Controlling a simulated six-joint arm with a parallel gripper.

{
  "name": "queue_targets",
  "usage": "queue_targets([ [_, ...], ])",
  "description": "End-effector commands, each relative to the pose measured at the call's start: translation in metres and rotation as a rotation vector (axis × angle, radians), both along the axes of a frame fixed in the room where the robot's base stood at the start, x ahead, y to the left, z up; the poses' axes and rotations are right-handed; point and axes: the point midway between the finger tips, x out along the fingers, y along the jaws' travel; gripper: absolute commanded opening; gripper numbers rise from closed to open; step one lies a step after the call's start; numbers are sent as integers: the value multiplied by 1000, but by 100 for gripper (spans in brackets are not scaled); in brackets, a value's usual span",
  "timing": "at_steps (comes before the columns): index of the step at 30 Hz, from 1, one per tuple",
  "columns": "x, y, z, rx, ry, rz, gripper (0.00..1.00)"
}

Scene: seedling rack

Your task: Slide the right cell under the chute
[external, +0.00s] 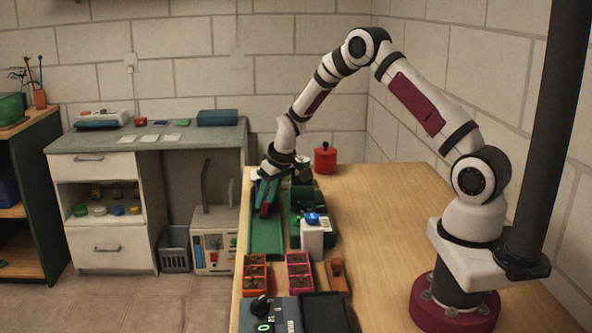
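My gripper (265,207) points down over the far part of a long green tray or track (267,238) at the table's left edge. A small dark red patch shows at its fingertips; whether it is a held thing or part of the gripper is unclear. An orange-red cell block (255,272) with brown soil stands at the near end of the green track. A pink-red cell block (299,271) with brown soil stands to its right. Both are well apart from my gripper. A dark green device (301,200) right of my gripper may hold the chute; the chute itself is not clearly visible.
A white container with a blue top (312,236) stands beside the track. A wooden piece (336,274) lies right of the pink block. A grey device (290,313) is at the front. A red pot (325,159) stands at the back. The table's right side (390,220) is clear.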

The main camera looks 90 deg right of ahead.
Motion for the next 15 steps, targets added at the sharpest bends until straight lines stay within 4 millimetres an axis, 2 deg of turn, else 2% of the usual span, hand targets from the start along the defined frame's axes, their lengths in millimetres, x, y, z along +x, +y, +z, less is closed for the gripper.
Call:
queue_targets([
  [5,-4,4,16,-1,-1,0,39],
  [15,-32,31,110,-4,-3,0,39],
])
